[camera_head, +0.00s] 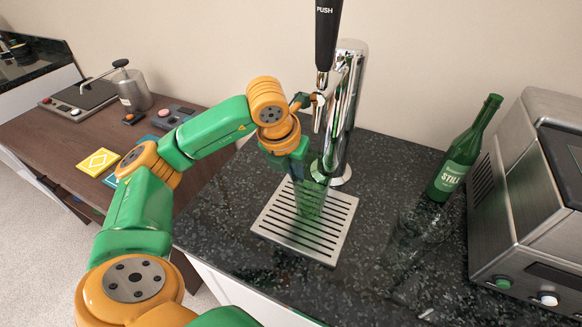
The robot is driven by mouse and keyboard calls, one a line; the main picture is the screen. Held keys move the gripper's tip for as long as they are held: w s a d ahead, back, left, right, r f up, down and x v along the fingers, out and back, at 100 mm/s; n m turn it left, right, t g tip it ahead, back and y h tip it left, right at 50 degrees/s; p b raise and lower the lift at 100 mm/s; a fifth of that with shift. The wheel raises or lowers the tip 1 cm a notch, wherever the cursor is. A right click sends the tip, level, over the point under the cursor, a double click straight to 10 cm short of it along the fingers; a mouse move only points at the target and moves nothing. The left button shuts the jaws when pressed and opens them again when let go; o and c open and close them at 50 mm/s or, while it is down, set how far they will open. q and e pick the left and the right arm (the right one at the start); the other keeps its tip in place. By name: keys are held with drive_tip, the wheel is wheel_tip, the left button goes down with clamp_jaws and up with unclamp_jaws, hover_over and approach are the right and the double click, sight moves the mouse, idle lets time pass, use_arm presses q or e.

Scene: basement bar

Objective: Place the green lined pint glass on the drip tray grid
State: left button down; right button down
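The drip tray (341,243), a metal grid of slots, lies on the dark speckled counter below the chrome beer tap (342,110). A green-tinted, see-through pint glass (312,203) appears upright over the grid's back part; I cannot tell whether its base touches the grid. My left gripper (298,172) points down at the glass's upper part, just in front of the tap column. Its fingers are dark and partly hidden by the wrist, so their grip on the glass is unclear. My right gripper is out of view.
Faint clear glassware (418,238) stands on the counter right of the tray. Behind it are a green bottle (456,163) and a steel machine (530,200). The tap's black handle (327,35) rises above. A wooden table (62,148) with a metal pot (133,90) is left.

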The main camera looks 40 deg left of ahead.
use_arm(q)
drive_tip(key=shift+s+a, duration=0.15)
drive_tip(key=shift+s+r, duration=0.1)
drive_tip(key=shift+s, duration=0.1)
drive_tip(key=shift+d+f, duration=0.2)
drive_tip(key=shift+d, duration=0.15)
drive_tip(key=c, duration=1.1)
unclamp_jaws()
drive_tip(key=shift+w, duration=0.1)
drive_tip(key=shift+a, duration=0.15)
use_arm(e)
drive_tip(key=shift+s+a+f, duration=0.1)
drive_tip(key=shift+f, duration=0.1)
use_arm(q)
drive_tip(key=shift+r, duration=0.1)
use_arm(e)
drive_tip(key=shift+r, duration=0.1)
